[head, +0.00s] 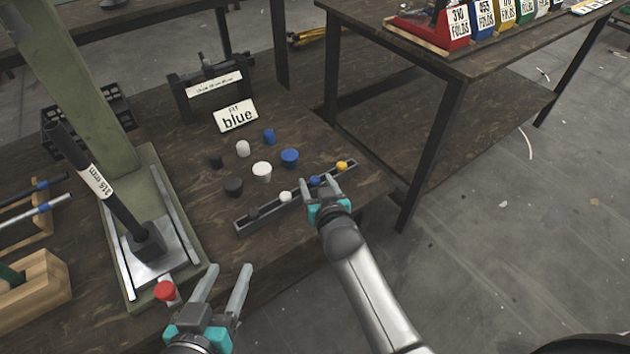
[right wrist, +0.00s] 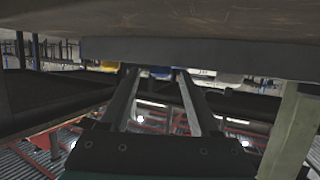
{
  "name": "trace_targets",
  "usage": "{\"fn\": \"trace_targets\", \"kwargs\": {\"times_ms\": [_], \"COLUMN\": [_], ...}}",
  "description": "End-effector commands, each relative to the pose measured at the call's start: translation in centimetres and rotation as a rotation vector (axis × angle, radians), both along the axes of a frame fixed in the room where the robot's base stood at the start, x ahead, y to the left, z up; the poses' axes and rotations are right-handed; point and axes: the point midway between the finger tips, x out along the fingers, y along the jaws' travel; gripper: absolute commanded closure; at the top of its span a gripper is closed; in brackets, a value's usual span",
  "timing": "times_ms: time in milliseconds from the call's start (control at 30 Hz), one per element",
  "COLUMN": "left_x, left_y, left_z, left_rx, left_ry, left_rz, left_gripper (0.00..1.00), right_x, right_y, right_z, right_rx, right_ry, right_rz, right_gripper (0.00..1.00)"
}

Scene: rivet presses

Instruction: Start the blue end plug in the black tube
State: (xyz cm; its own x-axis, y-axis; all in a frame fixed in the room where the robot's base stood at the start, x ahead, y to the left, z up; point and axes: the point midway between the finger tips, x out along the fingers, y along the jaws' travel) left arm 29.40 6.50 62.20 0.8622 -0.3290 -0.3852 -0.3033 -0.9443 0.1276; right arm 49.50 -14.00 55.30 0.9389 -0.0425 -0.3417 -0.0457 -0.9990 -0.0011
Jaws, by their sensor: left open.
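The black tube (head: 91,174), with a white "316 mm" label, stands in a dark holder on the press base at the left in the head view. A blue end plug (head: 315,180) sits on a dark rail (head: 269,213) near the table's front edge. My right gripper (head: 320,184) is open at the rail, its fingertips either side of the blue plug. I cannot tell whether they touch it. The right wrist view shows its two fingers apart (right wrist: 158,80), with a bit of blue between the tips. My left gripper (head: 229,270) is open and empty, in front of the press.
The rail also holds black, white and yellow plugs (head: 342,166). Loose blue (head: 290,157), white (head: 262,170) and black (head: 233,185) caps lie behind it, near a "blue" sign (head: 236,115). A red knob (head: 165,291) juts from the press front, close to my left gripper.

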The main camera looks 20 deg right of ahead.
Motion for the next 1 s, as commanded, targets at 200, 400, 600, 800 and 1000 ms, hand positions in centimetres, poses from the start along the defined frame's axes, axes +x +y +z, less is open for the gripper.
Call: {"fn": "trace_targets", "kwargs": {"times_ms": [200, 400, 600, 800, 1000], "left_x": [0.0, -0.01, -0.01, 0.0, 0.05], "left_y": [0.01, 0.01, 0.01, 0.02, 0.06], "left_z": [-0.01, -0.02, -0.02, -0.01, 0.01], "left_rx": [0.0, 0.001, 0.001, 0.001, 0.003], "left_ry": [0.001, 0.001, 0.001, 0.001, 0.002], "left_rz": [0.0, -0.001, -0.001, -0.001, 0.001], "left_gripper": [0.43, 0.43, 0.43, 0.43, 0.43], "right_x": [0.0, 0.01, 0.0, 0.0, 0.0], "right_y": [-0.01, -0.02, -0.03, -0.03, -0.03], "right_z": [-0.01, -0.01, -0.01, -0.01, 0.04], "right_rx": [0.0, 0.0, 0.0, -0.001, -0.001], "right_ry": [0.0, 0.0, 0.0, 0.0, 0.0], "right_rz": [0.0, 0.0, 0.0, 0.0, 0.0], "right_gripper": [0.63, 0.86, 1.0, 1.0, 1.0]}}
